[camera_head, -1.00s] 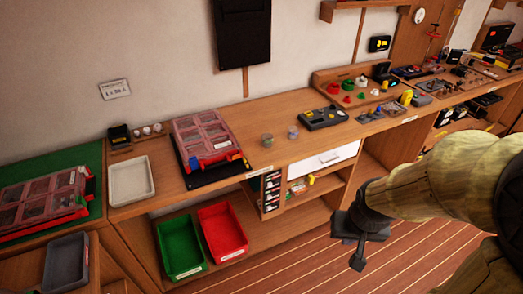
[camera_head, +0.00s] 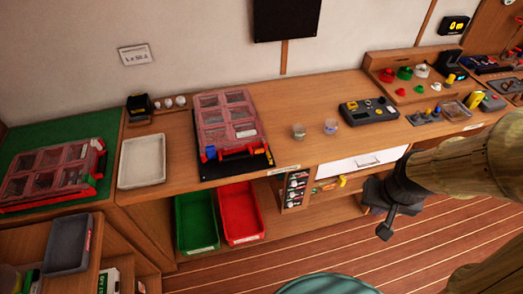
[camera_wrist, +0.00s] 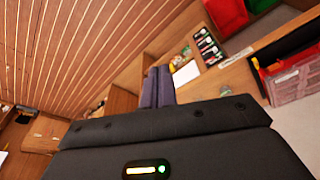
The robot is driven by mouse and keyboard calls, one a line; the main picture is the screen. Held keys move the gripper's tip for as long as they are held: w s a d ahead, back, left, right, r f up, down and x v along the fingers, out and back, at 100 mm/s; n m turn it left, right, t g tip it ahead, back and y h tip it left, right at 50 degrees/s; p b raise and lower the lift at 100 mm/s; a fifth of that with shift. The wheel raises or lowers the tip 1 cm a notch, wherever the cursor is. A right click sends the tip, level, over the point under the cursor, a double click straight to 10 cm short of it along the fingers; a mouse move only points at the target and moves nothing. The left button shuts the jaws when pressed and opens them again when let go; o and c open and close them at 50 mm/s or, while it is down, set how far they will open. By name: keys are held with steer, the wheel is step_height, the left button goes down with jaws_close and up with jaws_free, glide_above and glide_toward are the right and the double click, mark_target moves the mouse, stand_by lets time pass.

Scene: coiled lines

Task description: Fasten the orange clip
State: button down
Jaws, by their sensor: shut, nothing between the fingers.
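A box with a red frame and clear compartment lids (camera_head: 228,112) lies on a black mat on the bench. Its front edge has a blue latch piece (camera_head: 210,153) and a red-orange strip (camera_head: 238,151); which piece is the orange clip is too small to tell. Part of that box also shows at the right edge of the wrist view (camera_wrist: 292,84). My gripper (camera_head: 384,232) is in front of the bench, right of the box and apart from it. In the wrist view its dark fingers (camera_wrist: 158,86) are together with nothing between them.
A second red box (camera_head: 52,172) lies on a green mat at left. A white tray (camera_head: 142,161) stands between the boxes. Green (camera_head: 196,221) and red (camera_head: 239,212) bins sit below. Two small jars (camera_head: 299,130) and a dark device (camera_head: 368,111) stand right of the box.

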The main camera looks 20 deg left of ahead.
steer(key=shift+w, duration=0.1)
steer(key=shift+a, duration=0.1)
steer(key=w+a+f+m+t+y+b, duration=0.25)
steer(key=w+a+f+m+b, duration=0.35)
steer(key=a+f, duration=0.75)
steer(key=w+a+f+m+t+y+b, duration=0.2)
steer(key=a+m, duration=0.5)
steer(key=m, duration=0.5)
steer(key=w+a+f+m+t+y+b, duration=0.2)
steer(key=a+f+m+t+y+b, duration=0.1)
steer(key=m, duration=0.8)
steer(key=a+f+t, duration=0.1)
steer(key=a+t, duration=0.1)
steer(key=a, duration=0.1)
steer(key=shift+a+m, duration=0.35)
steer(key=shift+m, duration=0.05)
